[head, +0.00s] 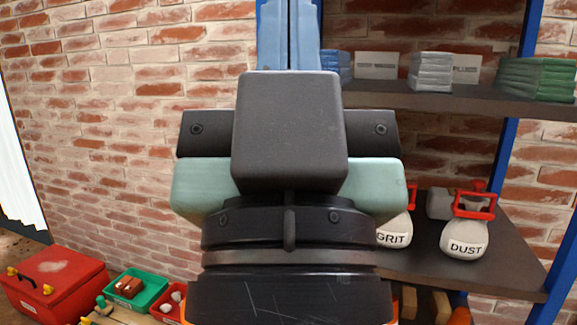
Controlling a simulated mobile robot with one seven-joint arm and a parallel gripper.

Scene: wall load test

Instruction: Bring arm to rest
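My gripper (289,36) points up in the middle of the head view, in front of the brick wall and the shelf. Its two blue-grey fingers lie side by side with only a thin line between them, so it looks shut. Nothing shows between them, but the fingertips are cut off by the top edge. The black wrist and teal gripper body of my arm (290,135) fill the centre and hide part of the shelf.
Right, a shelf unit with blue posts has an upper board (470,104) with folded stacks. Its lower board (505,268) holds bags marked GRIT (393,238) and DUST (464,239). Lower left are a red toolbox (50,287) and a green bin (150,292). Brick wall stands behind.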

